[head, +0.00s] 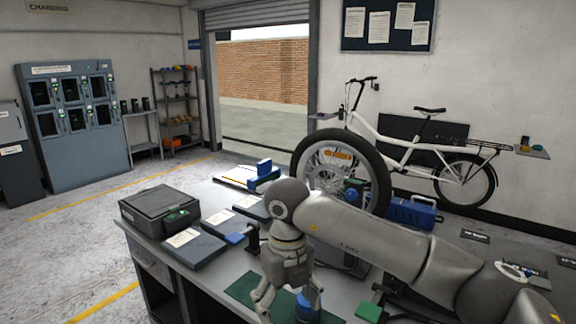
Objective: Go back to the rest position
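My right arm comes in from the right across the workbench (190,265). My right gripper (288,300) points down over a dark green mat (240,287) near the bench's front edge. Its fingers are spread apart with no object visible between them. A small blue round object (307,310) stands by the right-hand finger; I cannot tell whether they touch. My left gripper is out of view.
A black boxy device (158,205) and flat dark pads with papers (194,246) lie on the bench's left. A large wheel (378,165) stands behind my arm, with a blue toolbox (412,212) beside it. A white cargo bike (405,140) is by the wall. Floor at left is clear.

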